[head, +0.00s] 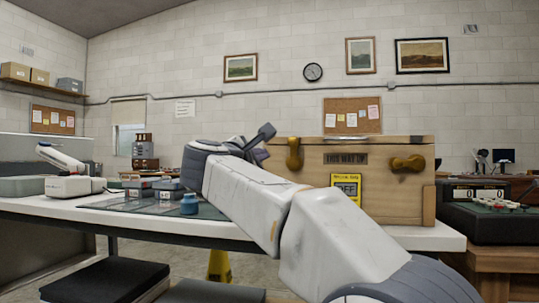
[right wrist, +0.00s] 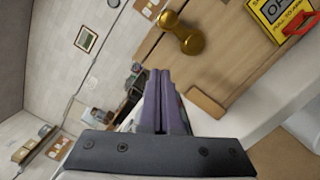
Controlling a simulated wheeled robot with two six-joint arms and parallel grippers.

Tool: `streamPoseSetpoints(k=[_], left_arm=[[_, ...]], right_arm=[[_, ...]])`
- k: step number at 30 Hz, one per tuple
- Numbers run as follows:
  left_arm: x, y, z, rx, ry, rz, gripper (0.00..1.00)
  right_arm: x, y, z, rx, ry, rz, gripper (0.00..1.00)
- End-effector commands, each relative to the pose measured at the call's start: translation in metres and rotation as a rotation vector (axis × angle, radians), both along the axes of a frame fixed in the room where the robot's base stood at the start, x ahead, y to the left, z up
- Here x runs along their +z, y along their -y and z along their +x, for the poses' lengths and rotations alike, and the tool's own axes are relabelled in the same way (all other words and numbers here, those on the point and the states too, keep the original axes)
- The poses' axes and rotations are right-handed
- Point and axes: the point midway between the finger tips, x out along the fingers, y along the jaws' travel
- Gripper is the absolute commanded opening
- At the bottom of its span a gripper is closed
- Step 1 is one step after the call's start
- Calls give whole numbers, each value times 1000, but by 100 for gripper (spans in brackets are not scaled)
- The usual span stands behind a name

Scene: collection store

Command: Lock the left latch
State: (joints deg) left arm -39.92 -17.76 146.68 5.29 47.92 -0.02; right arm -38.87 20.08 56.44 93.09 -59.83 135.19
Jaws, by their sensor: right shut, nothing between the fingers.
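A wooden crate (head: 310,178) stands on the white table. On its front face, the brass left latch (head: 294,153) sits near the top left and points roughly up and down. The brass right latch (head: 407,163) lies closer to level. My right gripper (head: 264,135) is just left of the crate's left edge, level with the left latch and apart from it. In the right wrist view, its fingers (right wrist: 160,98) are shut and empty, with the left latch (right wrist: 181,32) beyond them. My left gripper is not in view.
A yellow sign (head: 347,185) is on the crate's front, partly behind my right arm. A blue jar (head: 189,204) and small boxes (head: 167,186) stand on a dark mat left of the arm. A black console (head: 490,220) stands at the right.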

Motion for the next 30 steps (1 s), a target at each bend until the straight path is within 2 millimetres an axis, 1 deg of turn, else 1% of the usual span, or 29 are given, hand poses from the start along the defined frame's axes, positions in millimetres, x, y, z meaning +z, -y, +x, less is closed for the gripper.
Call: streamPoseSetpoints(k=[1,6,9,12,17,30], left_arm=[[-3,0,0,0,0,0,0],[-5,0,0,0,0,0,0],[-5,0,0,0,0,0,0],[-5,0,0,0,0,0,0],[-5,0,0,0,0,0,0],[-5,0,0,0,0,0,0]], right_arm=[[0,-5,-13,5,1,2,0],[-3,-17,-44,3,0,1,0],[-3,-22,-57,1,0,0,0],[-3,-25,-64,1,1,1,0],[-4,-25,-68,-2,1,1,0],[-4,-25,-68,-1,0,1,0]])
